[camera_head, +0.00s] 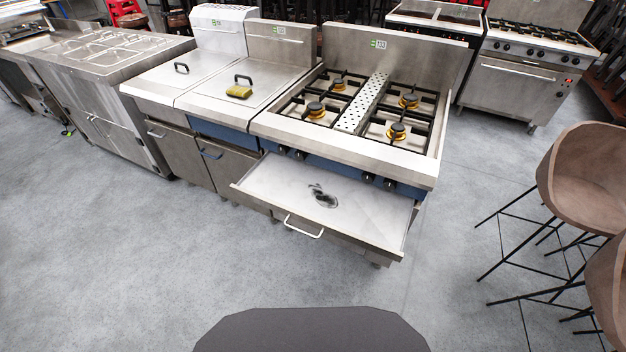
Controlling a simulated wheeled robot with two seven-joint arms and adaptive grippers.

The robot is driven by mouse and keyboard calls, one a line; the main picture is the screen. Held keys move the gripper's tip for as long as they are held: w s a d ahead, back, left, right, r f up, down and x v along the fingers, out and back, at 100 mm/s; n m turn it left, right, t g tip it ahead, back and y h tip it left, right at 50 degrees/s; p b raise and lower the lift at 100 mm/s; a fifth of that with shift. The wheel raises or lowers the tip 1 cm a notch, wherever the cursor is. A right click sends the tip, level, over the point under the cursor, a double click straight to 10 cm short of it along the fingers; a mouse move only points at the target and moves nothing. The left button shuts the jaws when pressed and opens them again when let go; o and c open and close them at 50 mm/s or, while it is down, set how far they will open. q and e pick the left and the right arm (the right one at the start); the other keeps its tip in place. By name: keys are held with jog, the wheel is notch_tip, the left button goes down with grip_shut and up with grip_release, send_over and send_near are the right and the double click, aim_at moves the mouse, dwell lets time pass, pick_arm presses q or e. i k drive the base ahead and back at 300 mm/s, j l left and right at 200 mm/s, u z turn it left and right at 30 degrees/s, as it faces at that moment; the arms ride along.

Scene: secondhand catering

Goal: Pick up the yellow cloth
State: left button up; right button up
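A small yellow cloth (239,91) lies on the flat steel lid (222,103) of the fryer unit, left of the gas stove. It sits just in front of the lid's black handle (243,79) and looks folded or bunched. Neither of my grippers shows in the head view.
The gas stove (300,126) has several burners and a pulled-out drawer (270,183) jutting over the floor, with a dark item (322,196) in it. Brown stools (585,178) stand at the right. The grey floor (130,260) in front is clear.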

aim_at(244, 93)
jog(key=i+j+z, duration=0.3)
jog(key=j, duration=0.4)
jog(key=i+j+z, duration=0.15)
jog(key=j+z, duration=0.2)
jog(key=j, duration=0.35)
jog(key=i+j+z, duration=0.1)
jog(key=j+z, duration=0.2)
jog(key=j, duration=0.45)
jog(key=j+z, duration=0.35)
jog(key=j, duration=0.4)
jog(key=k+j+z, duration=0.1)
jog(key=j+z, duration=0.2)
jog(key=j, duration=0.5)
jog(key=k+j+z, duration=0.15)
jog(key=j+z, duration=0.2)
jog(key=j, duration=0.4)
